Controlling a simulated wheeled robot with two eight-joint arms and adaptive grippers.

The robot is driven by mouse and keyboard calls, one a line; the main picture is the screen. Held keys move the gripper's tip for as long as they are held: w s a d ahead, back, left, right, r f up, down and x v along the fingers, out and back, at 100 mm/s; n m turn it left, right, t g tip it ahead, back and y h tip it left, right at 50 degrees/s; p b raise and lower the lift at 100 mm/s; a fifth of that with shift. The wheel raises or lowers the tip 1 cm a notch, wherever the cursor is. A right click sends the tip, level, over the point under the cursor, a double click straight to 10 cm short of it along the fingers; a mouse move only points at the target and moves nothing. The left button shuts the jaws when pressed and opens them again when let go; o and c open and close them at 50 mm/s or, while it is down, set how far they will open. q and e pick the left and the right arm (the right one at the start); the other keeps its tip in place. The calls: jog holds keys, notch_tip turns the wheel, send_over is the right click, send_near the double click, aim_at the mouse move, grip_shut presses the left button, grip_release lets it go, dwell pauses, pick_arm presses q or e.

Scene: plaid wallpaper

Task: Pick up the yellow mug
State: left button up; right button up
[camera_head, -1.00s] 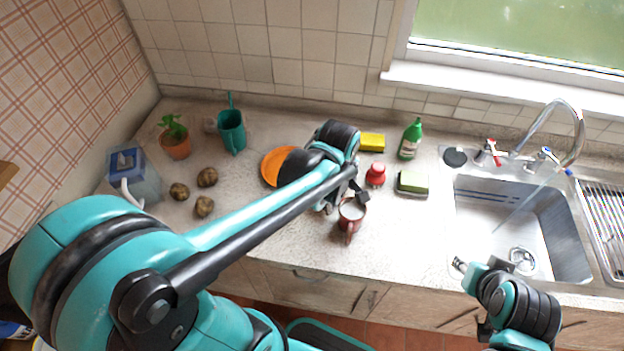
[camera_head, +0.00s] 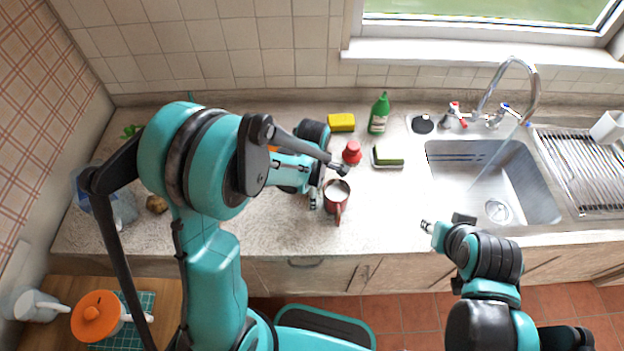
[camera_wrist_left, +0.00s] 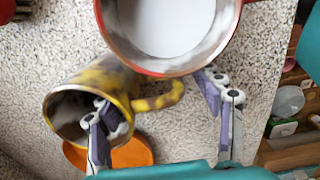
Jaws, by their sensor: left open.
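The yellow mug (camera_wrist_left: 92,97), with brown blotches, shows in the left wrist view, tilted or on its side, its opening toward the lower left and its handle to the right. In the head view I cannot make it out; my left arm covers that area. My left gripper (camera_head: 328,185) is open beside the red mug. In the left wrist view its fingers (camera_wrist_left: 163,95) stand apart; one overlaps the yellow mug's opening, the other is right of the handle. Whether they touch it I cannot tell. My right gripper (camera_head: 444,222) looks open and empty near the counter's front edge.
A red mug (camera_head: 337,206) with pale contents stands close to my left gripper. A red shaker-like object (camera_head: 352,152), sponge (camera_head: 341,122), green bottle (camera_head: 379,114) and green block (camera_head: 388,157) stand behind. The sink (camera_head: 480,185) is right.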

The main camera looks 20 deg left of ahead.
pick_arm(q)
jog(key=shift+f, duration=0.3)
grip_shut()
notch_tip(320, 180, up, 10)
jog(key=p, duration=0.2)
jog(key=shift+r+p, duration=0.1)
jog(key=shift+p, duration=0.3)
